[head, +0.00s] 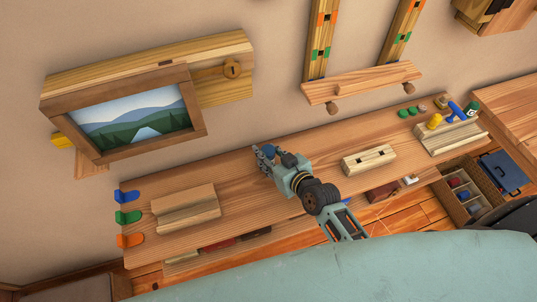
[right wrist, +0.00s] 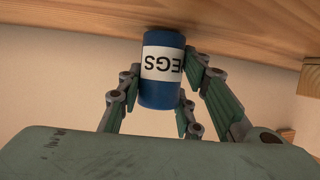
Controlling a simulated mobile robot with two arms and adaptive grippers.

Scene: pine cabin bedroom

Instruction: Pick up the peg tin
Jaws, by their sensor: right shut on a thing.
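The peg tin is a blue cylinder with a white label and dark letters, seen upside down in the right wrist view (right wrist: 161,88). In the head view only a small blue part of it (head: 270,151) shows, beside my right gripper (head: 264,158). My right gripper (right wrist: 158,95) is shut on the tin, with fingers on both sides of it. The tin's end meets the wooden surface in the right wrist view; I cannot tell whether it touches. My left gripper is not in view.
The long wooden bench (head: 240,178) bears a grooved wooden block (head: 186,209) at left and a slotted block (head: 369,161) right of my gripper. A framed landscape picture (head: 135,115) and a small shelf (head: 362,83) are above. The bench between the blocks is mostly clear.

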